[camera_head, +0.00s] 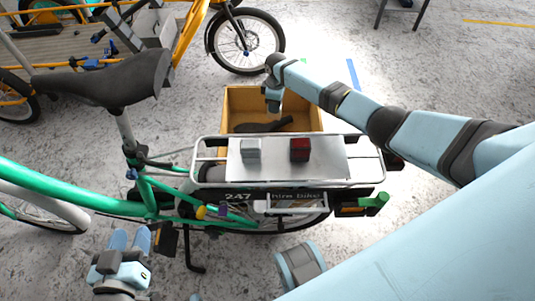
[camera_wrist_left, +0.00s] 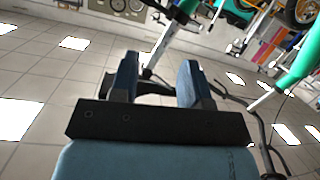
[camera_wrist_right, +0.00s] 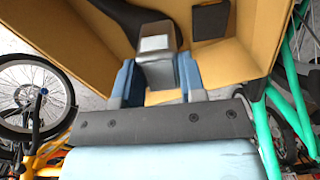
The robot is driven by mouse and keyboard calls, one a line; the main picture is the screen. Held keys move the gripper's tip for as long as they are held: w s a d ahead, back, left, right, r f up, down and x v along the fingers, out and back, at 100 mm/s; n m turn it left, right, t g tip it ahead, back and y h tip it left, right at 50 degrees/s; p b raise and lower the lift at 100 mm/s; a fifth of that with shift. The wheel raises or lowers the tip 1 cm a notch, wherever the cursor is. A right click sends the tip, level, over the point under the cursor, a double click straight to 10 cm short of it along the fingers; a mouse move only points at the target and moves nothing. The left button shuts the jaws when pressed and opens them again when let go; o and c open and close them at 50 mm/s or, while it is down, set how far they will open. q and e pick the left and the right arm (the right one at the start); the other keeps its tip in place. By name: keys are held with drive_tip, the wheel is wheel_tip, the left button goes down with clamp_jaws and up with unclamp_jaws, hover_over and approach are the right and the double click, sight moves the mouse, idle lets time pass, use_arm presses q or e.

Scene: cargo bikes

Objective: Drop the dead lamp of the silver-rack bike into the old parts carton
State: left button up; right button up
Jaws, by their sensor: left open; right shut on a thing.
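The green bike (camera_head: 165,193) has a silver rack (camera_head: 365,160), with a light plate on it. On the plate sit a grey lamp-like block (camera_head: 250,150) and a red one (camera_head: 300,149). The old parts carton (camera_head: 315,105), open-topped, stands on the floor behind the rack. My right gripper (camera_head: 272,101) is over the carton. In the right wrist view it is shut on a grey, boxy lamp (camera_wrist_right: 157,58), with the carton's inside (camera_wrist_right: 256,35) beyond. My left gripper (camera_head: 127,245) is open and empty, low beside the bike; its open fingers show in the left wrist view (camera_wrist_left: 155,83).
A dark saddle-like part (camera_wrist_right: 122,20) and a dark flat piece (camera_wrist_right: 210,18) lie in the carton. The bike's black saddle (camera_head: 110,80) is to the left. A yellow cargo bike (camera_head: 190,35) stands behind. The floor right of the carton is clear.

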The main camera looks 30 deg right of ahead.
use_arm(q)
drive_tip(key=shift+w+d+r+t+h+b, duration=0.15)
drive_tip(key=shift+d+r+t+h+b, duration=0.15)
drive_tip(key=shift+r, duration=0.35)
drive_tip(key=shift+w+d+r+t+h+b, duration=0.15)
drive_tip(key=shift+d+r+t+h, duration=0.15)
drive_tip(key=shift+r, duration=0.3)
use_arm(e)
drive_tip(key=shift+f, duration=0.65)
drive_tip(key=o, duration=1)
drive_tip(key=shift+r, duration=0.5)
wheel_tip(320, 180, up, 7)
drive_tip(key=p, duration=0.3)
drive_tip(key=shift+w+r, duration=0.1)
drive_tip(key=shift+r, duration=0.1)
use_arm(q)
drive_tip(key=s+a+f+g+y+p, duration=0.1)
drive_tip(key=s+a+f+g+y, duration=0.1)
drive_tip(key=f, duration=0.4)
drive_tip(key=shift+s+a+g, duration=0.2)
drive_tip(key=shift+a+g, duration=0.4)
drive_tip(key=shift+g, duration=0.1)
use_arm(e)
drive_tip(key=shift+d+r, duration=0.1)
drive_tip(key=shift+r, duration=2.6)
